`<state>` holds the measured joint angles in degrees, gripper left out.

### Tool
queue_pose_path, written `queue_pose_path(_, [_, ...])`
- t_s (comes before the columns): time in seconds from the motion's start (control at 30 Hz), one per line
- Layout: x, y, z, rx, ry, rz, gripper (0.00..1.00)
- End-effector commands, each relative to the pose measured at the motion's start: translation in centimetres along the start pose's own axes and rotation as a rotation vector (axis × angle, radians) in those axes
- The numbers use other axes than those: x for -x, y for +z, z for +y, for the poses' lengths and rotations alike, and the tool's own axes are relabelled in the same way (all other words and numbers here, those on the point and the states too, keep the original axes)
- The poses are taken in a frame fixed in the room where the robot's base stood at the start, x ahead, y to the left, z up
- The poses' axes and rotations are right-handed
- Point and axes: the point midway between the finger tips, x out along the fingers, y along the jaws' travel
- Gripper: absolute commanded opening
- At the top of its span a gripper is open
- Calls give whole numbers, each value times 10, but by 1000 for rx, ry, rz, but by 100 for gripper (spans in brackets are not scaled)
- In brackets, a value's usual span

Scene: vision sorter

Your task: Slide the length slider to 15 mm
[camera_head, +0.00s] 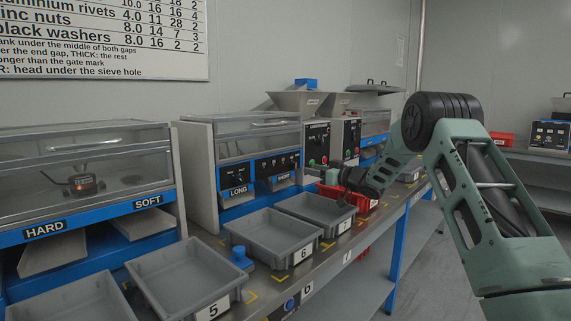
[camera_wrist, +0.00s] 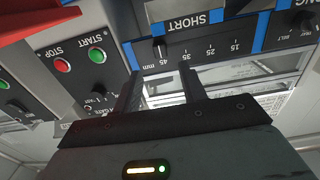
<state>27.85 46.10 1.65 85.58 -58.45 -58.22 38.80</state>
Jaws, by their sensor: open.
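The length slider's scale panel (camera_wrist: 200,45), marked 45 mm, 35, 25 and 15, is on the machine front beside the SHORT label (camera_wrist: 188,22). The slider's dark knob (camera_wrist: 159,47) is beside the 45 mm mark, at the left end of the scale in the wrist view. My gripper (camera_wrist: 160,71) is open and empty, its two fingers just below the scale in the picture and on either side of the knob's line. In the head view my gripper (camera_head: 333,178) is in front of the machine; its fingertips are hard to make out there.
A START button (camera_wrist: 96,55) and STOP button (camera_wrist: 62,66) are on a panel beside the slider. A red bin (camera_head: 335,194) is just under my gripper. Grey trays (camera_head: 268,262) stand along the bench front. The clear-lidded LONG/SHORT machine (camera_head: 250,124) is behind them.

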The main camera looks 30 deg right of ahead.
Motion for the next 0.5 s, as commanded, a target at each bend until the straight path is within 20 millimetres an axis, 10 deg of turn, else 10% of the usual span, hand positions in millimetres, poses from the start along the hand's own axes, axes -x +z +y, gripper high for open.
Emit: queue_pose_path(0.5, [-64, 1, 0, 3, -5, 3, 42])
